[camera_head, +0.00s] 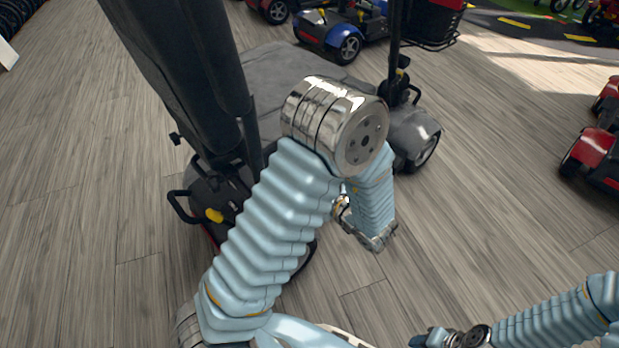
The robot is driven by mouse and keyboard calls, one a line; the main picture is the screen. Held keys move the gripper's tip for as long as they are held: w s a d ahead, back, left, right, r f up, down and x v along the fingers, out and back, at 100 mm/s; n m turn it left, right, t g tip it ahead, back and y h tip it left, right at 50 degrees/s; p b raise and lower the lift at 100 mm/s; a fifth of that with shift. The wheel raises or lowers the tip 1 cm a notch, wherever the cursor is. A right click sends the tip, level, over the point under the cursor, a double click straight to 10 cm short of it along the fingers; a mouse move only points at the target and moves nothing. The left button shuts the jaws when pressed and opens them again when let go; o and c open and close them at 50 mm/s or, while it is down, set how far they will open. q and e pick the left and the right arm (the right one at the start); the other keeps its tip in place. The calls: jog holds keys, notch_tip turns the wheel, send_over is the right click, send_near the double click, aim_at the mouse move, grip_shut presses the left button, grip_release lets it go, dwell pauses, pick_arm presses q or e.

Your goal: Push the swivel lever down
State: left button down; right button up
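A grey scooter stands in the middle of the head view, with its dark seat (185,65) toward me and its grey floor deck (275,75) behind. A small black lever (176,138) sticks out under the seat's left side; I cannot tell for sure that it is the swivel lever. A yellow lever (213,215) sits lower, on the black rear frame. My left arm crosses in front of the scooter, its forearm bent down to a metal wrist (376,240). My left gripper is mostly hidden behind the arm. My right gripper (432,340) is at the bottom edge, partly cut off, away from the scooter.
A blue scooter (345,28) stands at the back, and red scooters (597,150) stand at the right edge. The tiller (398,60) of the grey scooter rises beyond my arm.

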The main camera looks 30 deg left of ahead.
pick_arm(q)
jog(key=shift+f, duration=0.25)
jog(key=shift+a, duration=0.1)
jog(key=c, duration=0.7)
grip_release()
jog(key=p+v, duration=0.1)
jog(key=v, duration=1.2)
jog(key=shift+d+r, duration=0.1)
jog(key=shift+d, duration=0.3)
